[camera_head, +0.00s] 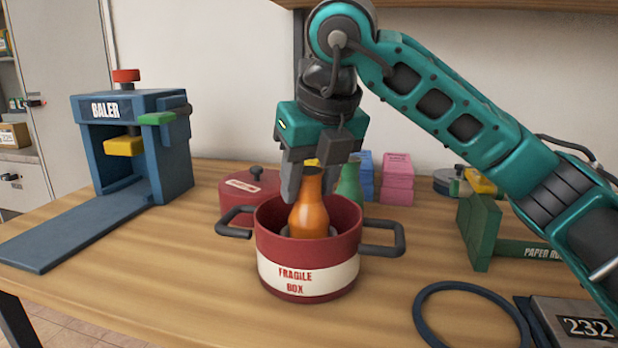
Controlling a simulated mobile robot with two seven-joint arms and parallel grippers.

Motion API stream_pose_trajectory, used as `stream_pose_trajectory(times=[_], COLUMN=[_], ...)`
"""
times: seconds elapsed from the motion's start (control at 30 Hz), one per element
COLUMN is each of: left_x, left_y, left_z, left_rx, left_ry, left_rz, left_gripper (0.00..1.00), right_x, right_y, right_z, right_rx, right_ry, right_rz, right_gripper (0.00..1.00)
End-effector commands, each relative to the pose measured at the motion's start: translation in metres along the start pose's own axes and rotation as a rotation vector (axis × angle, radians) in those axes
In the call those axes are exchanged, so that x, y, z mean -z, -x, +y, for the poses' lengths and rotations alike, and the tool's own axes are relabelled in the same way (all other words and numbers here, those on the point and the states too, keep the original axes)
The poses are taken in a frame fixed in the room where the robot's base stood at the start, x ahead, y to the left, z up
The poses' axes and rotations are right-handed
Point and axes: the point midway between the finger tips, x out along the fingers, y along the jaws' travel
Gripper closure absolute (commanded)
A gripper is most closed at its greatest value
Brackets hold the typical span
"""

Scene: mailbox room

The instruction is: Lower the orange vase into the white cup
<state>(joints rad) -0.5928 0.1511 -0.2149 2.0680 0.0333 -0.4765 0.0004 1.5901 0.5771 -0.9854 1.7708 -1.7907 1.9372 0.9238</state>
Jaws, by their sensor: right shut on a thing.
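The orange vase (309,216) stands roughly upright inside the red pot marked FRAGILE BOX (266,247). My right gripper (311,180) comes down from above and is shut on the vase near its neck. The lower end of the vase is hidden by the pot's front wall. A pale grey-white edge (284,231) shows inside the pot beside the vase. It may be the white cup, but most of it is hidden. I cannot tell whether the vase is inside it. My left gripper is not in view.
A red lid (243,196) and a green bottle (349,184) stand behind the pot. A green paper holder (480,232) and dark ring (421,312) are at right. Wood left of the pot is clear.

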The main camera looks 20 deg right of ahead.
Motion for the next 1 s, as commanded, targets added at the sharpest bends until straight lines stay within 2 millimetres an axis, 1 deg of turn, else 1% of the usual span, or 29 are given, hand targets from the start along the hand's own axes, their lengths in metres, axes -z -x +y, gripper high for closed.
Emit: stream_pose_trajectory(times=[1.0], left_x=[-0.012], left_y=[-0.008], left_z=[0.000], left_rx=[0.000], left_ry=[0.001], left_rz=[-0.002], left_gripper=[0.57], right_x=[0.006], right_y=[-0.015], right_z=[0.000], right_rx=[0.000], right_ry=[-0.001], right_rz=[-0.001], right_gripper=[1.00])
